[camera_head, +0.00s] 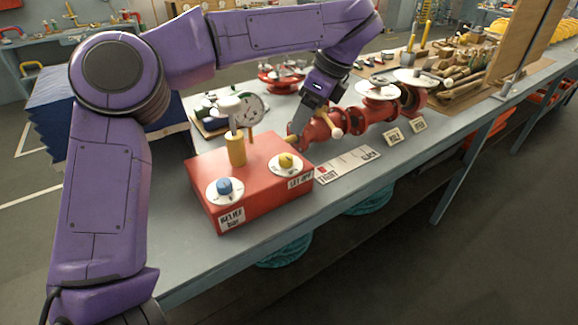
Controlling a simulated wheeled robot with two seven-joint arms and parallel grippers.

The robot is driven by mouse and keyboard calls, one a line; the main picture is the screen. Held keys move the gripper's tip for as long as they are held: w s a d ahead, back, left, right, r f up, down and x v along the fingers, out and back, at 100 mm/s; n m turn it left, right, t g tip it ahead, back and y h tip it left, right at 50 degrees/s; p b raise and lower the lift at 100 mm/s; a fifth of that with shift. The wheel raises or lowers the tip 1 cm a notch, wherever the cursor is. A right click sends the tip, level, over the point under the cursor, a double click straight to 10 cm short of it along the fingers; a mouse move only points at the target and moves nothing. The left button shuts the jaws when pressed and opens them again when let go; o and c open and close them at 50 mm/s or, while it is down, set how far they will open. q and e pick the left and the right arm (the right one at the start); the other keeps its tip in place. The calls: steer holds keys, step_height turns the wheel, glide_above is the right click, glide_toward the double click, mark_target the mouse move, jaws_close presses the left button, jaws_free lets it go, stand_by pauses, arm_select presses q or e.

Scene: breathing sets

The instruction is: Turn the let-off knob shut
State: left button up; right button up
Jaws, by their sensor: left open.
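The let-off knob (286,160) is small and yellow, on a white round dial on top of the red box (250,205), above a "LET-OFF" label. A blue knob (224,185) sits on a second white dial, above a "RELIEF bar" label. My left gripper (306,128) reaches down from above, behind the box's back right corner, beyond the let-off knob and apart from it. It is open; its fingertips are partly hard to make out against the red pipework. My right gripper is not in view.
A yellow post with a white top (236,148) and a round gauge (250,109) stand at the box's back. Red pipework (362,115) with white discs runs right from behind the box. A marked strip (348,163) lies right of the box. The bench front is clear.

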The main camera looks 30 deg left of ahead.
mark_target(286, 156)
arm_select(q)
steer(key=p+x, duration=0.1)
steer(key=x, duration=1)
steer(key=shift+d, duration=0.2)
steer(key=shift+s+f, duration=0.1)
steer(key=shift+f, duration=0.3)
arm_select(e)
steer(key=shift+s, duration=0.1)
arm_select(q)
steer(key=c, duration=1)
steer(key=shift+c, duration=0.2)
